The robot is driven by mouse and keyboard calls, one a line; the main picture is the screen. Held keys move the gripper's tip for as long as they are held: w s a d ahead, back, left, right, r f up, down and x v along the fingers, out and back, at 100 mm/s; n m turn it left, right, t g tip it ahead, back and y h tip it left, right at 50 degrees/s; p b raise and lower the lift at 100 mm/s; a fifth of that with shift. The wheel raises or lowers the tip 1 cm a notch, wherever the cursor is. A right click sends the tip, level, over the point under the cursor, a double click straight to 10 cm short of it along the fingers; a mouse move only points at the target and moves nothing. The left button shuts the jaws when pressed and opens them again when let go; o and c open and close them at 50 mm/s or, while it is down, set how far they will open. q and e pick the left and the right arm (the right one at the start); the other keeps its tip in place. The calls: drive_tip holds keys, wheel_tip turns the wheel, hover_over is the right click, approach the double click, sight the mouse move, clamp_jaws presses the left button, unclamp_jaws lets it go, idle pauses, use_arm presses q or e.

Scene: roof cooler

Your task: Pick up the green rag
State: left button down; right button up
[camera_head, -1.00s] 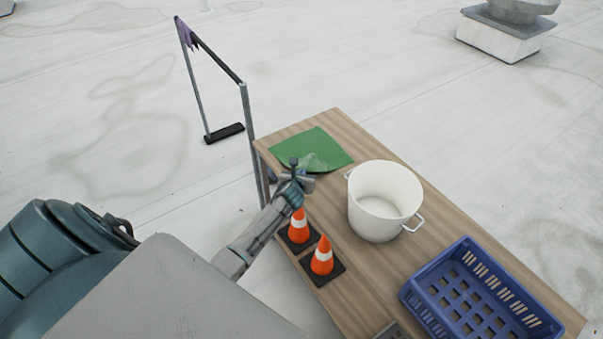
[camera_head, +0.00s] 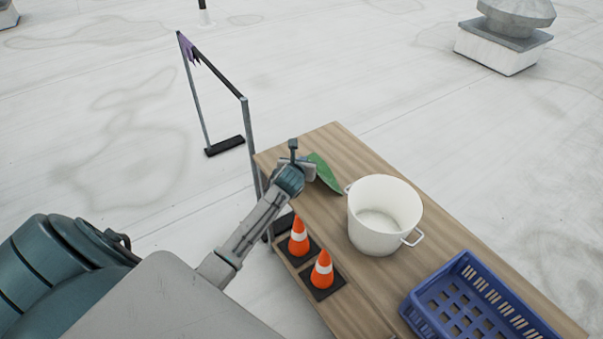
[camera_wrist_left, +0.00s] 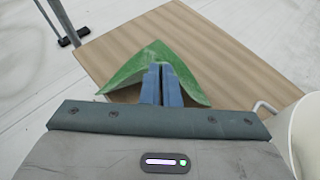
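The green rag (camera_head: 324,174) hangs from my left gripper (camera_head: 305,165) above the far left end of the wooden table. In the left wrist view the rag (camera_wrist_left: 150,65) is pinched between the blue fingers (camera_wrist_left: 161,84) and drapes down on both sides in a tent shape. The fingers are close together on it. In the head view the gripper and wrist hide part of the rag. My right gripper is not in view.
The wooden table (camera_head: 345,265) also carries a white pot (camera_head: 376,235), two orange cones (camera_head: 299,238) and a blue crate (camera_head: 425,318). A metal rail (camera_head: 247,130) stands beyond the table's left end, with a purple cloth (camera_head: 186,47) on it.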

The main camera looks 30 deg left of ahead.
use_arm(q)
wheel_tip(320, 180, up, 20)
drive_tip(key=shift+r, duration=0.25)
idle(0.3)
